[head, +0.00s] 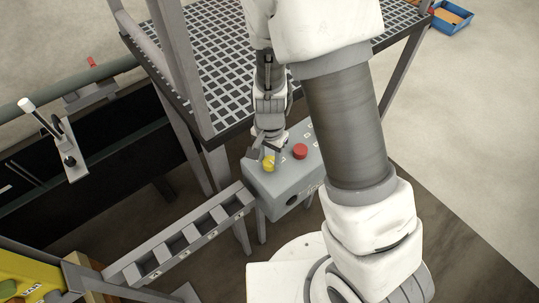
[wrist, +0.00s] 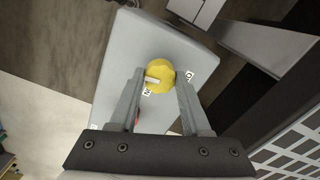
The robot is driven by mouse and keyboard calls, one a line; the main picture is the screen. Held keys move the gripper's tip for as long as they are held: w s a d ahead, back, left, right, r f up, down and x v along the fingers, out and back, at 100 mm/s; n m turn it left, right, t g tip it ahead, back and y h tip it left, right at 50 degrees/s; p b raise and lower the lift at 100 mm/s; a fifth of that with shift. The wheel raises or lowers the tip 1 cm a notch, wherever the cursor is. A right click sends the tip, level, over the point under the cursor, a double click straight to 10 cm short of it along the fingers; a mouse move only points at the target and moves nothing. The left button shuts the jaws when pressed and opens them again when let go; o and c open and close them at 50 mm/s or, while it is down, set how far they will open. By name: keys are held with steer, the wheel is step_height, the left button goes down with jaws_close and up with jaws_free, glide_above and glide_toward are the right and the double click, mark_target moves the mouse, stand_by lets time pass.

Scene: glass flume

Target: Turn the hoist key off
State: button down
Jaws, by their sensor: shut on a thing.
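The hoist key appears to be the round yellow knob (head: 269,163) on top of the grey control box (head: 285,180). My gripper (head: 267,152) reaches down onto the knob from above. In the wrist view, the yellow knob (wrist: 162,72) sits between my two fingers, one on each side, and they are shut on it. A short white mark on the knob points to the picture's left.
A red button (head: 300,151) sits on the box right of the knob. A grated platform (head: 215,60) with grey posts stands close behind. A slotted grey rack (head: 180,240) runs to the left of the box. A white-handled lever (head: 45,120) stands at far left.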

mark_target(270, 161)
steer(key=shift+m+p, duration=0.3)
steer(key=shift+m, duration=0.6)
steer(key=shift+c, duration=1.9)
jaws_free()
steer(key=shift+r, duration=0.1)
step_height(270, 161, up, 17)
steer(key=p, duration=0.3)
steer(key=shift+r, duration=0.15)
